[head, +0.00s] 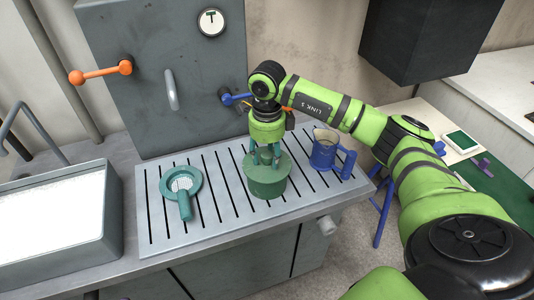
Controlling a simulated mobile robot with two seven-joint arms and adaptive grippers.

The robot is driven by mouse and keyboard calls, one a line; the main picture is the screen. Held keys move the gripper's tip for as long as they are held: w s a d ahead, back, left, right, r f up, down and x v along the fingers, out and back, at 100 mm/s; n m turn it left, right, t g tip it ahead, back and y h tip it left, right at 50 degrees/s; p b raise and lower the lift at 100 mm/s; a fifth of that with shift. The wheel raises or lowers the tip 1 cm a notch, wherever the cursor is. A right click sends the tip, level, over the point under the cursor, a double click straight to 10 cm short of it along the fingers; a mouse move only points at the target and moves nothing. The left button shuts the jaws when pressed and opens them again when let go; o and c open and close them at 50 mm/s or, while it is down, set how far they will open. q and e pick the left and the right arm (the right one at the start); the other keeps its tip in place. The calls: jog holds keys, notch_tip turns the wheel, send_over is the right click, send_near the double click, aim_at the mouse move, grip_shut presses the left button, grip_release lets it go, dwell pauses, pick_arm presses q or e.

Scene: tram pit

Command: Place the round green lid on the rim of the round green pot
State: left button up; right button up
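The round green pot (266,189) stands upright on the slatted grey drain board. The round green lid (281,167) is at the top of the pot, roughly level; I cannot tell whether it rests on the rim or hangs just above it. My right gripper (266,160) points straight down over the middle of the lid, its fingers at the lid's top. The fingers hide the lid's centre, so I cannot tell whether they grip it. My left gripper is not in view.
A teal strainer (184,188) lies left of the pot and a blue jug (326,152) stands to its right. A sink (113,230) is at the left. A grey cabinet with an orange lever (100,72) and a gauge (211,22) rises behind the board.

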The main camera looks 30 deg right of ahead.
aim_at(267, 154)
jog(key=shift+r, duration=0.15)
jog(key=shift+r, duration=0.2)
notch_tip(267, 154, up, 8)
jog(key=shift+r+b, duration=0.25)
jog(key=shift+b, duration=0.85)
notch_tip(267, 154, up, 3)
jog(key=shift+r+p, duration=0.1)
jog(key=shift+p, duration=0.25)
